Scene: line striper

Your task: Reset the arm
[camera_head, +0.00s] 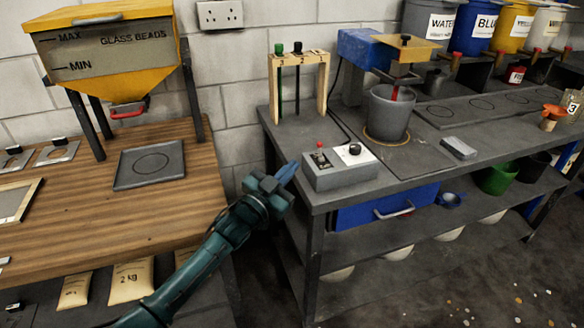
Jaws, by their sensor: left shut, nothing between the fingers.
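My left arm (206,258) comes in from the lower left and reaches up toward the middle of the view. Its left gripper (288,172) is shut and empty, with the fingers pointing up and to the right. It is in front of the gap between the wooden bench (80,205) and the grey workbench (440,160). In the picture its tips are just left of the grey control box (338,172); I cannot tell how far apart they are in depth. My right gripper does not show.
The control box has a red-tipped switch and a black knob. Behind it stand a wooden rack (299,62) and a grey bucket (388,112) under a blue mixer (362,48). A yellow glass beads hopper (105,45) stands on the wooden bench near a square grey pad (150,179). Open floor (470,280) lies lower right.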

